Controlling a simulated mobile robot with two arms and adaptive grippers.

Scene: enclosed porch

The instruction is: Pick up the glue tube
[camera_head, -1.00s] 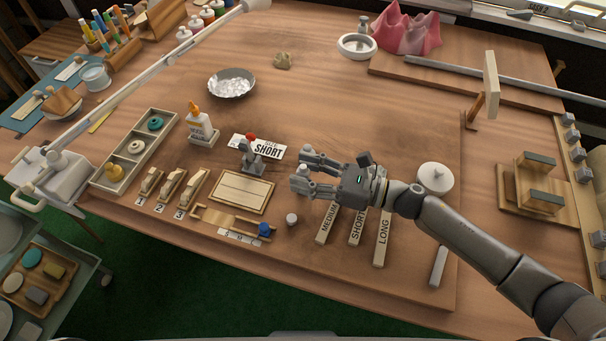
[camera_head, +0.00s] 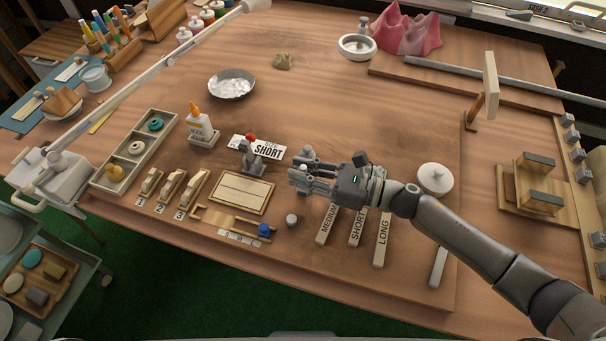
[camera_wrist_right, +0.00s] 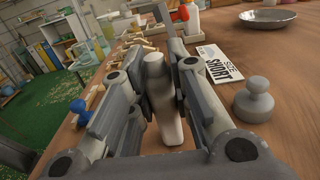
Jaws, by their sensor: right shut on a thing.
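My right gripper (camera_head: 300,175) is low over the front middle of the wooden workbench. Its fingers are shut on a pale grey, tube-shaped thing with a narrower top, which I take for the glue tube (camera_wrist_right: 162,100). It stands upright between the fingers in the right wrist view. In the head view the fingers mostly hide it, and I cannot tell whether it touches the bench. A white bottle with an orange nozzle (camera_head: 199,125) stands farther left, apart from the gripper. My left gripper is not in view.
A grey knobbed piece (camera_wrist_right: 255,100) stands close beside the gripper. The SHORT card (camera_head: 258,148), a small red-topped stand (camera_head: 250,158) and a light wooden plate (camera_head: 241,193) lie to its left. Labelled bars (camera_head: 382,240) lie below the wrist.

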